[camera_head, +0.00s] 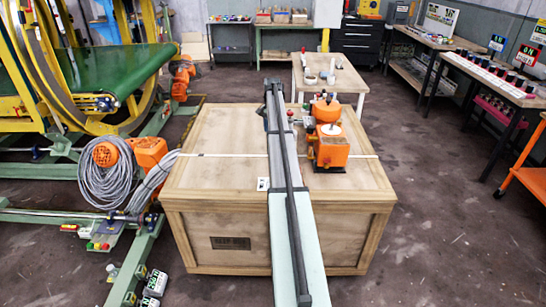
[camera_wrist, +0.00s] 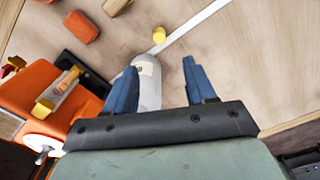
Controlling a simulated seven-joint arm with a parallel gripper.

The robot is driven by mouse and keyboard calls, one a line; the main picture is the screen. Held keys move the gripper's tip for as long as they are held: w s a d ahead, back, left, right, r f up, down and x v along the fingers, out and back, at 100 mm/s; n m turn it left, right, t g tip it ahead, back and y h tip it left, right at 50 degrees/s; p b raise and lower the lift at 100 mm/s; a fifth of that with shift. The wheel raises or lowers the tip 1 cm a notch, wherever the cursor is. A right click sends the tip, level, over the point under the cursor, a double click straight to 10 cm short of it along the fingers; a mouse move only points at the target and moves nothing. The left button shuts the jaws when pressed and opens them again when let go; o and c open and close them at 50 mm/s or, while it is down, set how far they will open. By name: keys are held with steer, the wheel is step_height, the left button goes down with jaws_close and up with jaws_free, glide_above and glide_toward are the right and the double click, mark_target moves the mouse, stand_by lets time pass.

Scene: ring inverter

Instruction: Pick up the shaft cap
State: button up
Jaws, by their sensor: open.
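My gripper (camera_wrist: 159,70) is open in the wrist view, its two blue fingers pointing down towards a pale wooden top. A grey-white rounded piece (camera_wrist: 149,78) with a small label shows between the fingers, nearer the left one. I cannot tell whether they touch. A small yellow cylinder (camera_wrist: 159,35) lies beyond the fingertips, beside a white strap. I cannot tell for sure which of these is the shaft cap. In the head view my arm reaches over the crate, and the fingers cannot be made out.
An orange machine (camera_head: 330,147) stands on the wooden crate (camera_head: 225,190), right of my arm; orange parts (camera_wrist: 45,85) sit close left in the wrist view. Small orange and brown blocks (camera_wrist: 82,27) lie at the upper left. The crate's left side is mostly clear.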

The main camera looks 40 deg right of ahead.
step_height(320, 180, down, 14)
steer(key=shift+d+r, duration=0.15)
jaws_close()
stand_by(1.0)
